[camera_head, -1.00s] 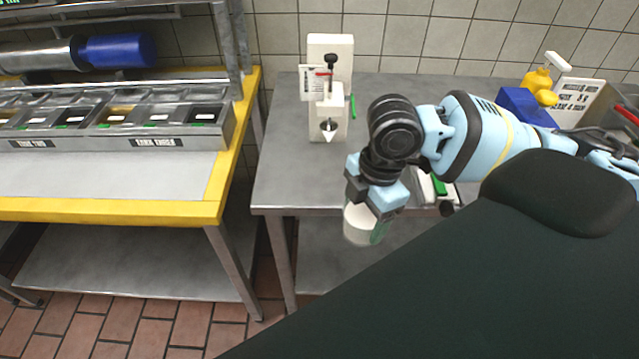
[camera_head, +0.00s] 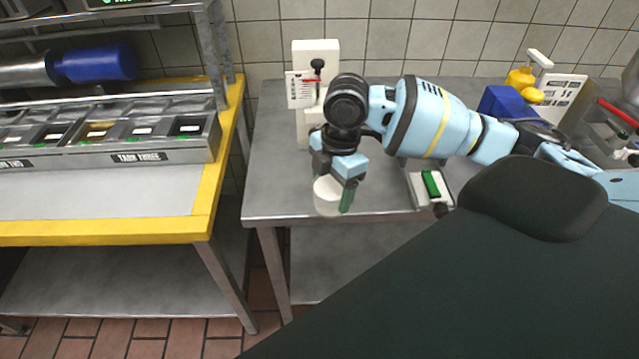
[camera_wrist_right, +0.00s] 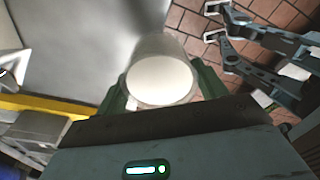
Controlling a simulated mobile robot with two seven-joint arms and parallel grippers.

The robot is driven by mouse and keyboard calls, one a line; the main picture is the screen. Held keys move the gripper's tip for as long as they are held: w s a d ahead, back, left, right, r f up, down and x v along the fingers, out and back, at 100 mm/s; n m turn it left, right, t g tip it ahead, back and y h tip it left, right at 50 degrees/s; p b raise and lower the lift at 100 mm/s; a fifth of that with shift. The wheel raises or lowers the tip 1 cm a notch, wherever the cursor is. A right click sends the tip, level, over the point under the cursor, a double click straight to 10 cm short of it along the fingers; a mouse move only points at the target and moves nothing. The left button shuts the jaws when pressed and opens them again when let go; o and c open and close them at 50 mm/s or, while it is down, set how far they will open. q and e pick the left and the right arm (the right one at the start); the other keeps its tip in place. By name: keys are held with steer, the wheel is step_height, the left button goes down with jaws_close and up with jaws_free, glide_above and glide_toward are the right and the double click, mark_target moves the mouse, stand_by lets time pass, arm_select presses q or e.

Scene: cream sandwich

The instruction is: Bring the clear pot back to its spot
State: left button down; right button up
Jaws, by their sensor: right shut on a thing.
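The clear pot (camera_head: 326,197), a see-through cup with white contents, hangs from my right gripper (camera_head: 338,186) in the head view. The right gripper is shut on it, its green fingers at the pot's sides. In the right wrist view the pot (camera_wrist_right: 162,80) sits between the green fingers (camera_wrist_right: 163,88), and I look onto its white round top. In the head view it is over the front part of the grey steel table (camera_head: 268,196); I cannot tell its height. My left gripper (camera_wrist_right: 213,22) shows empty and open at the top right of the wrist view.
A white dispenser (camera_head: 302,58) with a black knob stands behind my right wrist, partly hidden. A green-and-white device (camera_head: 431,186) lies right of the pot. A yellow-edged counter (camera_head: 205,205) with several bins stands left, across a gap. The table's front left is clear.

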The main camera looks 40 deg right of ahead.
mark_target(320, 185)
steer(key=shift+w+d+f, duration=0.1)
steer(key=shift+w+d, duration=0.1)
steer(key=shift+w, duration=0.95)
steer(key=shift+w+d+f, duration=0.1)
steer(key=shift+w+d, duration=0.05)
steer(key=shift+w, duration=0.95)
steer(key=shift+w+f, duration=0.15)
steer(key=shift+w, duration=0.05)
steer(key=shift+f, duration=1.6)
steer(key=shift+f, duration=0.1)
steer(key=o, duration=1.1)
steer(key=shift+f, duration=0.1)
steer(key=shift+o, duration=0.2)
step_height(320, 185, up, 12)
steer(key=d, duration=0.1)
steer(key=shift+d, duration=0.25)
